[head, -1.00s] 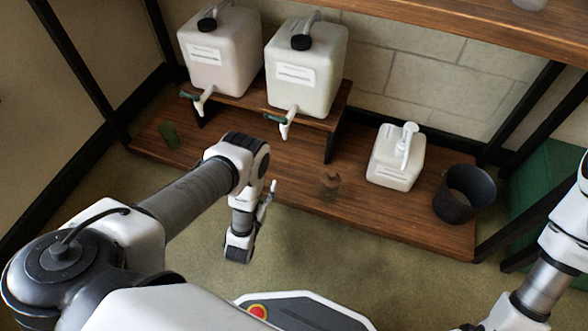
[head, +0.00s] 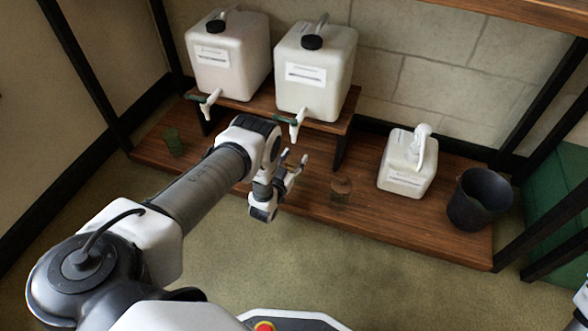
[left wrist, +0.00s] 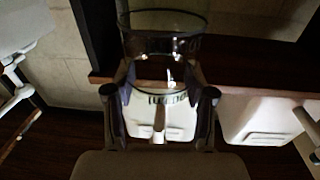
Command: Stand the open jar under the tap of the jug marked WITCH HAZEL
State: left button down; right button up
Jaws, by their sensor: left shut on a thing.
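My left gripper (head: 296,164) is shut on a clear glass jar (left wrist: 165,58), which shows between its fingers (left wrist: 160,94) in the left wrist view. The jar's glass can hardly be made out in the head view. Two white jugs with black caps, a left jug (head: 230,60) and a right jug (head: 315,72), stand on a raised wooden bench (head: 258,106). Their taps, left (head: 208,103) and right (head: 297,124), point forward over the bench edge. The label print is too small to read. The gripper is below and in front of the right tap. My right gripper is out of view.
On the low wooden shelf (head: 400,225) are a green glass (head: 173,142), a brownish jar (head: 340,191), a white pump jug (head: 407,165) and a dark bucket (head: 479,199). Black frame posts stand at both sides. The shelf under the bench front looks mostly clear.

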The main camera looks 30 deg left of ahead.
aim_at(291, 170)
pick_arm(q)
notch_tip(291, 170, down, 3)
jog(key=shift+f+b, duration=0.1)
jog(key=shift+b, duration=0.55)
jog(key=shift+r, duration=0.3)
jog(key=shift+f, duration=0.15)
jog(key=shift+c, duration=1.9)
grip_release()
jog(key=shift+s, duration=0.1)
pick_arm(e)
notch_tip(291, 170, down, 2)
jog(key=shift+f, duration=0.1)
